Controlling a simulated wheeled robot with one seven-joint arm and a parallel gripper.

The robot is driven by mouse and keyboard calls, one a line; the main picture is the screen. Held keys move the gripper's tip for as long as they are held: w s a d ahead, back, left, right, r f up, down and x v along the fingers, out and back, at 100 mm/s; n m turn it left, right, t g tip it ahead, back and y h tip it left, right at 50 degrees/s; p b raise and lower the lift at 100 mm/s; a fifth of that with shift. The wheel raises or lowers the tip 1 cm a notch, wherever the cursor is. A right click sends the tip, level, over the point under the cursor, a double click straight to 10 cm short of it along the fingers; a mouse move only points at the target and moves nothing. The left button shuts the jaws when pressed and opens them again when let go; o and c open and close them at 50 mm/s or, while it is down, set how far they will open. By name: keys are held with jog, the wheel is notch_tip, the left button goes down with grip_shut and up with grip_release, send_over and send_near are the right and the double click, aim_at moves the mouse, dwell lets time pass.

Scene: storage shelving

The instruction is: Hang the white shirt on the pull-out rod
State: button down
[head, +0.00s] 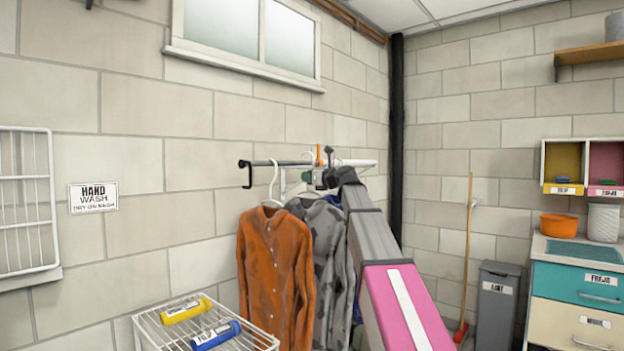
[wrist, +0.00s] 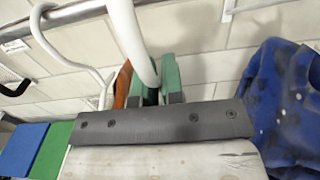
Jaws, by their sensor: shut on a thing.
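My gripper (head: 317,178) is up at the pull-out rod (head: 282,163), beside the hanging clothes. In the wrist view, the green fingers of my gripper (wrist: 154,82) are closed on a white hanger hook (wrist: 129,30). The hook rises out of the top of that view, so I cannot tell whether it rests on the rod. My arm hides much in the head view.
An orange shirt (head: 272,255) and a grey patterned shirt (head: 322,245) hang left of my arm. A blue garment (wrist: 287,105) hangs at the right in the wrist view. A wire rack (head: 205,328) with yellow and blue bottles stands below. A drawer unit stands at the far right.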

jog(key=shift+x, duration=3.55)
jog(key=shift+f, duration=1.05)
jog(key=c, duration=1.2)
grip_release()
jog(key=shift+o, duration=0.2)
